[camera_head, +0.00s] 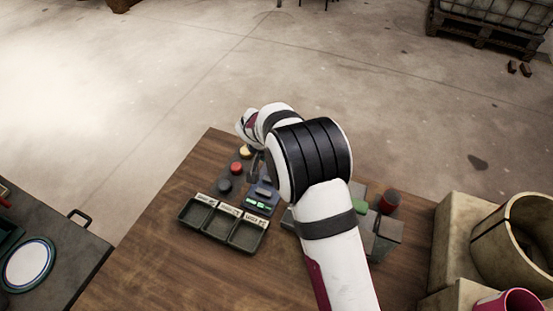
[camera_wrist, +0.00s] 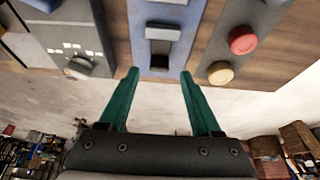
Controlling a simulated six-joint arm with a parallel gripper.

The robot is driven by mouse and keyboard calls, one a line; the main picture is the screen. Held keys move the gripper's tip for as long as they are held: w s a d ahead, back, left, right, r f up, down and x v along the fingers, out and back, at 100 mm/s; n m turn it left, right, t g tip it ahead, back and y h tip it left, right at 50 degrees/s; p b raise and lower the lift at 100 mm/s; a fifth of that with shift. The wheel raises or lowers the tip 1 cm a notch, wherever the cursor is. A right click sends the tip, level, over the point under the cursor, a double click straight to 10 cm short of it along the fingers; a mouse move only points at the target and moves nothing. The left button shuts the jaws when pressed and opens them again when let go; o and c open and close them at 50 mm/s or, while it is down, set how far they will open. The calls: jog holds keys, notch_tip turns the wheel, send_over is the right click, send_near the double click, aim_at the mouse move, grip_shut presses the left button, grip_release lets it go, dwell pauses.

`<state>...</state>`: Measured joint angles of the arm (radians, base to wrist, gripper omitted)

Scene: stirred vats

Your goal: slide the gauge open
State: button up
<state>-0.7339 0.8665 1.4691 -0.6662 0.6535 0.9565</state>
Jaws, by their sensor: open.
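The gauge appears to be a blue panel (camera_wrist: 187,48) with a grey sliding block (camera_wrist: 164,31) and a dark slot, seen in the wrist view at the top middle. In the head view the blue unit (camera_head: 262,208) lies on the table with a small lit green display, partly hidden by my arm. My gripper (camera_wrist: 159,76) is open, its two teal fingers apart and empty. The fingertips lie at either side of the panel's near end in the wrist view, and the grey block is beyond them. I cannot tell their height above it.
A red button (camera_wrist: 243,40) and a yellow button (camera_wrist: 220,73) sit right of the panel. A grey panel with a knob (camera_wrist: 78,68) is at left. A three-compartment tray (camera_head: 223,240) lies in front. The table's left front is bare.

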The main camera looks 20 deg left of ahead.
jog(key=shift+x, duration=1.4)
jog(key=shift+c, duration=0.2)
grip_shut()
